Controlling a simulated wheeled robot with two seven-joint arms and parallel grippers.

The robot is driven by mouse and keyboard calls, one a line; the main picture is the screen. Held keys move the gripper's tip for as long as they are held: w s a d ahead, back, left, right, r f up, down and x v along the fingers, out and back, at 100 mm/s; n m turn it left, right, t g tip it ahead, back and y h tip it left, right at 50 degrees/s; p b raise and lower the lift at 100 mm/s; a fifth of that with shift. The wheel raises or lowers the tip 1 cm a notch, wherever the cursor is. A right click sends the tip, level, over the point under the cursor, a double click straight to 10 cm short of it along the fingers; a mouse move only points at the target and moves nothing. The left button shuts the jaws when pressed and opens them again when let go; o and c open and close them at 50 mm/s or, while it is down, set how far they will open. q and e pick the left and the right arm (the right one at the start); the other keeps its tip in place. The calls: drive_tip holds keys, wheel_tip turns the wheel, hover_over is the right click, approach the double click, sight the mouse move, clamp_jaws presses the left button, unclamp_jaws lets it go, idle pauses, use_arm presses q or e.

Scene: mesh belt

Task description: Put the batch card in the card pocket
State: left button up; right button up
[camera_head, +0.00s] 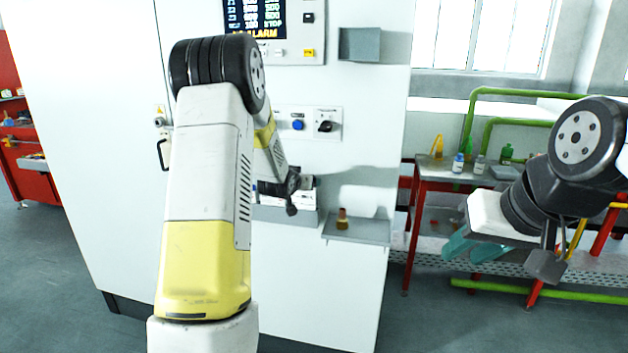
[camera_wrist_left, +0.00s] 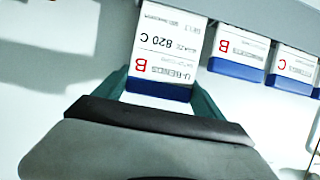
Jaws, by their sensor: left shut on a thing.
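My left gripper (camera_wrist_left: 160,88) is shut on a white batch card (camera_wrist_left: 165,48) with a blue edge, printed "B" and "820 C". In the left wrist view its teal fingers grip the card's two sides. The card is beside a grey card rack (camera_head: 285,213) on the white cabinet front; I cannot tell whether it is clear of it. In the head view my left arm hides the held card and fingertips. A grey open box (camera_head: 360,45), perhaps the card pocket, is fixed at the cabinet's upper right. My right gripper (camera_head: 465,250) is open and empty at the right.
Other cards (camera_wrist_left: 238,55) marked B and C (camera_wrist_left: 292,68) stand in the rack. A small amber bottle (camera_head: 342,217) stands on a grey shelf (camera_head: 362,232). A control panel (camera_head: 290,30) and a switch plate (camera_head: 310,122) are on the cabinet. A red bench (camera_head: 435,172) holds bottles.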

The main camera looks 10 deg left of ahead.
sight(302, 195)
use_arm(q)
drive_tip(key=shift+f, duration=2.45)
drive_tip(key=o, duration=1.3)
drive_tip(key=shift+o, duration=0.2)
drive_tip(key=v, duration=0.7)
drive_tip(key=shift+s+r, duration=0.2)
drive_tip(key=shift+s, duration=0.15)
drive_tip(key=s+d+r+g, duration=0.3)
drive_tip(key=s+r, duration=0.7)
drive_tip(key=s, duration=0.2)
drive_tip(key=s+d+r+g+h, duration=0.1)
drive_tip(key=s+d+g, duration=0.1)
drive_tip(key=s, duration=1)
drive_tip(key=s+d+r+g, duration=0.1)
drive_tip(key=s+d+g, duration=0.1)
drive_tip(key=s, duration=1.1)
drive_tip(key=shift+d+r+h, duration=0.35)
drive_tip(key=shift+d+h, duration=0.05)
drive_tip(key=shift+d, duration=0.2)
